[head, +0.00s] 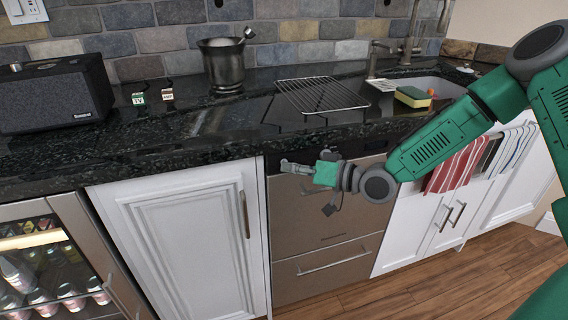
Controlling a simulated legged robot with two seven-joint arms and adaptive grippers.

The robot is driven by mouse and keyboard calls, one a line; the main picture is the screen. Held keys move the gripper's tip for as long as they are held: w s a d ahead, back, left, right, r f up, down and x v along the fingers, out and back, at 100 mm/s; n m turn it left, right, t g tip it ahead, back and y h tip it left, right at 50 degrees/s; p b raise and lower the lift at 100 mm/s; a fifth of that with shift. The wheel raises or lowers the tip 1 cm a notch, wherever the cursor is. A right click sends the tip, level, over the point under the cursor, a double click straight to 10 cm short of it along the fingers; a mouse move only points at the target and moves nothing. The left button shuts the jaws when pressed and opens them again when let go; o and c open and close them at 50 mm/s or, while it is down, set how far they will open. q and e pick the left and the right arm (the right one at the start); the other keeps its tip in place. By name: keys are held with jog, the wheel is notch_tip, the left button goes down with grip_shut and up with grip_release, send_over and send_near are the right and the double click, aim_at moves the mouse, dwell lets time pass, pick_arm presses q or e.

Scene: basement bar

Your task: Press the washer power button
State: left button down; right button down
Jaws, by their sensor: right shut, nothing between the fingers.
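A stainless steel appliance (322,262) with a dark strip along its top and a drawer handle low down is built in under the counter. It is likely the washer. I cannot make out a power button on it; part of its top is hidden behind my gripper. My right gripper (285,165) is shut and empty. It points left in front of the upper left part of the appliance, just below the counter's edge. I cannot tell whether it touches the front. My left gripper is not in view.
The dark stone counter (180,147) overhangs the appliance. A wire rack (322,95), a sponge (413,97) and a sink stand above. A white cabinet door (185,245) is to the left, striped towels (458,168) to the right. The wooden floor (440,283) in front is clear.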

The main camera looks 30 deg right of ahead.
jog(key=shift+d, duration=0.1)
jog(key=shift+s+a+r+p, duration=0.1)
jog(key=shift+s+a+p, duration=0.25)
jog(key=shift+s+a, duration=0.15)
jog(key=s+a+p, duration=0.1)
jog(key=s+p, duration=0.1)
jog(key=s, duration=0.4)
jog(key=shift+a, duration=0.15)
dwell(0.3)
dwell(0.4)
